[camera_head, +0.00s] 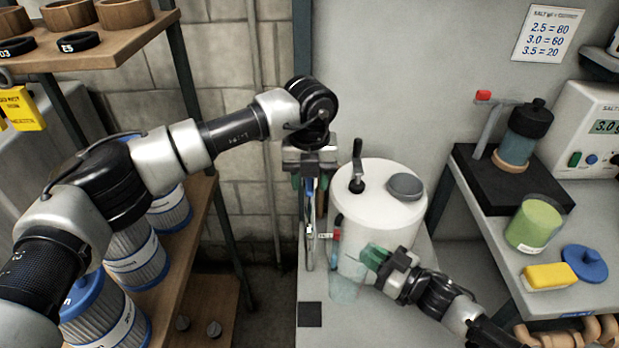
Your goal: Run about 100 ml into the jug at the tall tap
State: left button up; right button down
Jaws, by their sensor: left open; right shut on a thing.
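A clear, pale jug (346,288) is in front of the white tank at the counter's left part. My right gripper (372,256) is shut on the jug near its upper right side; its green fingertips cover part of it. The water level in the jug cannot be made out. A tall, thin metal tap (309,235) stands left of the jug and tank. My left gripper (310,182) is open, pointing down at the tap's top, with its fingers either side of a small blue part. Whether it touches that part cannot be told.
The white tank (400,235) has a black lever and grey cap on top. A dark square (310,314) lies on the counter. At right, a shelf holds a green cup (535,224), yellow sponge (549,277) and blue lid (585,263).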

pick_arm(q)
jog(key=shift+f, duration=0.1)
grip_shut()
jog(key=shift+d, duration=0.1)
dwell(0.4)
jog(key=shift+w+d+n, duration=0.5)
jog(key=shift+d+n, duration=0.3)
jog(key=shift+n, duration=1.3)
jog(key=shift+w+d+n, duration=0.55)
jog(key=shift+d+n, duration=0.2)
jog(key=shift+n, duration=1.35)
jog(key=shift+w+d+n, duration=0.5)
jog(key=shift+d+n, duration=0.3)
jog(key=shift+n, duration=1.3)
